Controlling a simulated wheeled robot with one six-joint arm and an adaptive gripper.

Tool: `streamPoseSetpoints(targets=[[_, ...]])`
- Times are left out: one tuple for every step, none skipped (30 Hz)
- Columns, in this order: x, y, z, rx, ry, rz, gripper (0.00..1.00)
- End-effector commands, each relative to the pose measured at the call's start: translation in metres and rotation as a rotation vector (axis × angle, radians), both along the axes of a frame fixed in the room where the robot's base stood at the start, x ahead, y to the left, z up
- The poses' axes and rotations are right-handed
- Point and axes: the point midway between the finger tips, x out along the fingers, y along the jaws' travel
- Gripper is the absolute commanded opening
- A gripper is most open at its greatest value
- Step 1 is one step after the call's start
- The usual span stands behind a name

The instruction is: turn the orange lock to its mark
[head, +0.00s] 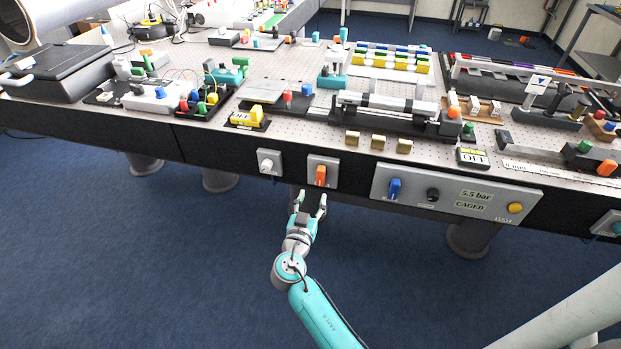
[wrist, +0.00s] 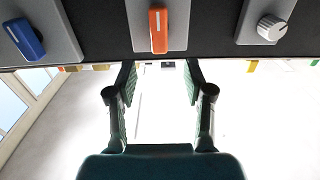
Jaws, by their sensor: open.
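The orange lock (head: 320,175) is an upright orange handle on a grey plate (head: 331,162) on the table's dark front face. In the wrist view the orange lock (wrist: 158,30) shows at the top centre, with a pale line along it. My gripper (head: 309,203) is open and empty, just below the lock and apart from it. In the wrist view my gripper (wrist: 159,80) has its two fingers spread wide, with the lock beyond the gap between them. I cannot make out the lock's mark.
A white knob (head: 268,165) is left of the lock. To the right is a grey panel (head: 455,193) with a blue handle (head: 394,188), a black knob (head: 432,194) and a yellow button (head: 515,208). Several brass blocks (head: 378,142) sit on the table edge above. The floor below is clear.

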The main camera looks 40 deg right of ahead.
Motion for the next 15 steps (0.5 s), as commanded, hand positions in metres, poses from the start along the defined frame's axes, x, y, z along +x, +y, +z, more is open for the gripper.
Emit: streamPoseSetpoints(targets=[[0.004, -0.007, 0.001, 0.0, -0.001, -0.002, 0.52], [0.007, -0.011, 0.001, 0.0, 0.0, -0.004, 0.52], [0.012, -0.016, 0.001, -0.001, -0.001, -0.003, 0.52], [0.015, -0.021, 0.001, 0.0, -0.001, -0.002, 0.52], [0.018, -0.025, 0.001, 0.0, 0.0, -0.003, 0.52], [0.023, -0.031, 0.0, 0.0, 0.0, -0.003, 0.52], [0.026, -0.035, 0.001, 0.001, -0.001, -0.002, 0.52], [0.029, -0.04, 0.001, 0.001, -0.001, -0.003, 0.52], [0.034, -0.045, 0.0, 0.001, 0.001, -0.002, 0.52], [0.037, -0.048, 0.0, 0.001, 0.001, -0.001, 0.52], [0.04, -0.052, 0.001, 0.001, -0.001, -0.001, 0.52], [0.043, -0.057, 0.0, 0.001, 0.001, -0.002, 0.52], [0.045, -0.06, 0.0, 0.0, 0.001, -0.001, 0.52], [0.048, -0.062, 0.0, 0.001, 0.001, 0.0, 0.52], [0.05, -0.065, 0.0, 0.001, 0.001, 0.001, 0.52]])
